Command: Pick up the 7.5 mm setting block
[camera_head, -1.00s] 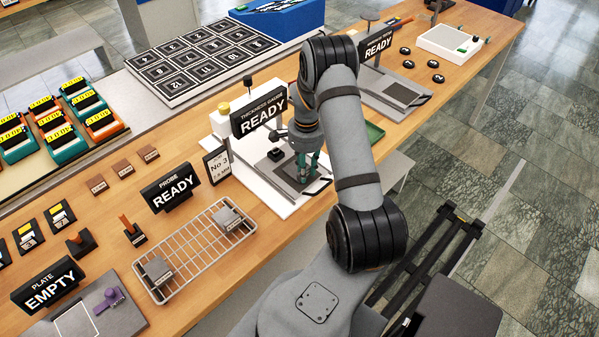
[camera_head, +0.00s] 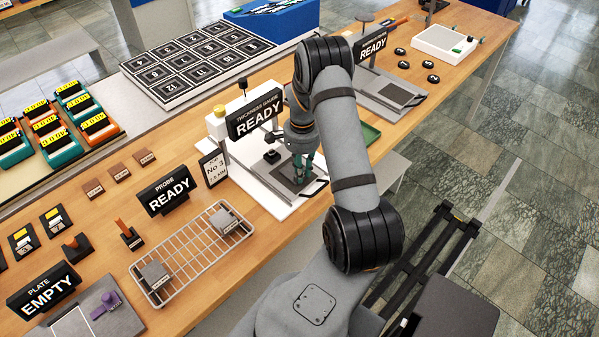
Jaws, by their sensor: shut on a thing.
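My gripper (camera_head: 302,171) points down over the grey plate (camera_head: 283,182) of the thickness gauge, with its teal fingers close together. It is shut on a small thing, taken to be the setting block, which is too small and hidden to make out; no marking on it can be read. A card (camera_head: 214,165) left of the gauge reads No 3 and seems to say 7.5 MM. Three brown labelled blocks (camera_head: 119,174) lie in a row on the bench at the left; their labels are too small to read surely.
The thickness gauge sign (camera_head: 255,118) reads READY. A wire rack (camera_head: 190,250) holds two grey blocks. The probe sign (camera_head: 168,190) reads READY and the plate sign (camera_head: 45,291) EMPTY. A green tray (camera_head: 369,135) lies right of the gauge, partly behind my arm.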

